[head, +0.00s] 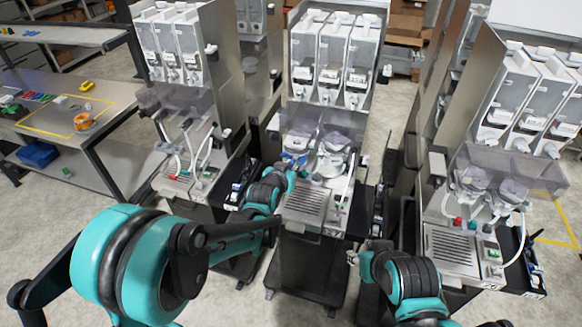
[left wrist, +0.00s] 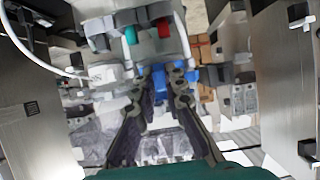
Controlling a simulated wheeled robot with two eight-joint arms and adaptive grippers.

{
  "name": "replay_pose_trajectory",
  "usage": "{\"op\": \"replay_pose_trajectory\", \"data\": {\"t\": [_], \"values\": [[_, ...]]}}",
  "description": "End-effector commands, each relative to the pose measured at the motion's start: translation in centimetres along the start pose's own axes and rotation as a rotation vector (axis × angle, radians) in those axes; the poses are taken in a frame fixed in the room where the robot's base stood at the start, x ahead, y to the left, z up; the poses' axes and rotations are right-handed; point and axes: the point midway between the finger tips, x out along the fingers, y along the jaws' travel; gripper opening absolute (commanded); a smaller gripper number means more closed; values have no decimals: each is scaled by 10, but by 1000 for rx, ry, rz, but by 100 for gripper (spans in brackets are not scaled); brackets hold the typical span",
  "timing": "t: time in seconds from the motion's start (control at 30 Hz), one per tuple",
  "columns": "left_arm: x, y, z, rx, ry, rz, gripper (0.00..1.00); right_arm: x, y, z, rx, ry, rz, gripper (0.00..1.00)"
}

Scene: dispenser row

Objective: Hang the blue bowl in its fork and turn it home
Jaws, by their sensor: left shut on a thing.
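The blue bowl (head: 290,156) shows as a small blue patch at the left side of the middle dispenser (head: 330,62), beneath its clear hoppers. My left gripper (head: 291,170) reaches in at the front of that dispenser and is shut on the blue bowl. In the left wrist view, blue parts (left wrist: 158,76) show between and beside the fingertips (left wrist: 160,84). Most of the bowl is hidden by the gripper and the dispenser parts. I cannot make out its fork, or whether the bowl sits in it. My right gripper (head: 353,258) is low, apart from the middle dispenser; its jaw state is unclear.
A grey drip grille (head: 306,203) lies in front of the left gripper. Similar dispensers stand to the left (head: 176,48) and right (head: 518,92). A bench (head: 112,104) with small items is at the far left. Dark side trays flank the middle dispenser closely.

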Motion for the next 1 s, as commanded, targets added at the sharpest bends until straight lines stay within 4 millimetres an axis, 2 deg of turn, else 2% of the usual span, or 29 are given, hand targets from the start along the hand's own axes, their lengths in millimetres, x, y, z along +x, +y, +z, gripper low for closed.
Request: {"op": "replay_pose_trajectory", "data": {"t": [0.8, 1.0], "values": [[26, 0, -12, 0, 1, 0, 0, 3, 0, 2, 0, 0, 0, 40], [27, 0, -13, 0, 1, 0, 0, 3, 0, 2, 0, 0, 0, 40]]}}
